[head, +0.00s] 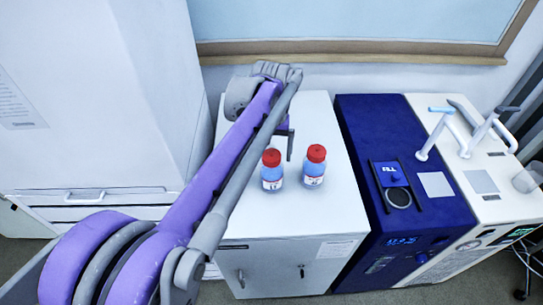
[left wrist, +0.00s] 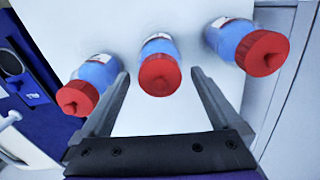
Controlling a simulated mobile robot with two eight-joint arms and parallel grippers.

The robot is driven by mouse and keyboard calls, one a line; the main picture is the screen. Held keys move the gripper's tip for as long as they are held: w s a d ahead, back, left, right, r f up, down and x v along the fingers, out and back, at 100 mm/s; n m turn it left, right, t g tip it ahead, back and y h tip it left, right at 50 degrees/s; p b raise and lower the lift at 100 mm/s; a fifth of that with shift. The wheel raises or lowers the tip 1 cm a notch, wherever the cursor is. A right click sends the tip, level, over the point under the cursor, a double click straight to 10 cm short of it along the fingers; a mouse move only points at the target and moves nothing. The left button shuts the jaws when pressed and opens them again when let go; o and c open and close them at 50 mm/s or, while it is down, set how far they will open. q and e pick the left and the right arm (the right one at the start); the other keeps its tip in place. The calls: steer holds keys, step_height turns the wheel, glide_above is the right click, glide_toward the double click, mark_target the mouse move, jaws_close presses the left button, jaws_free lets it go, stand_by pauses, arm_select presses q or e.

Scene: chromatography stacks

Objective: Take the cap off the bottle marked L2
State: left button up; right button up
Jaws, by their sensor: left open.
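Three clear bottles with blue contents and red caps show in the left wrist view: a left bottle (left wrist: 93,74), a middle bottle (left wrist: 160,46) and a right bottle (left wrist: 232,38). In the head view I see only two, a left bottle (head: 271,172) and a right bottle (head: 314,168); my arm probably hides the third. Their labels are too small to read, so I cannot tell which is L2. My left gripper (head: 285,136) is open and empty above the cabinet top. In the left wrist view, the middle bottle's red cap (left wrist: 159,76) appears between its fingers.
The bottles stand on a white cabinet top (head: 325,213). A dark blue instrument (head: 362,125) adjoins it on the right, then a white instrument (head: 455,177) with upright handles. A tall white cabinet (head: 100,90) stands at the left. The cabinet top in front of the bottles is clear.

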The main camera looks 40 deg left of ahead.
mark_target(272, 151)
arm_select(q)
steer(key=c, duration=1.4)
step_height(272, 151, up, 10)
steer(key=shift+f+p, duration=0.1)
steer(key=shift+p, duration=0.25)
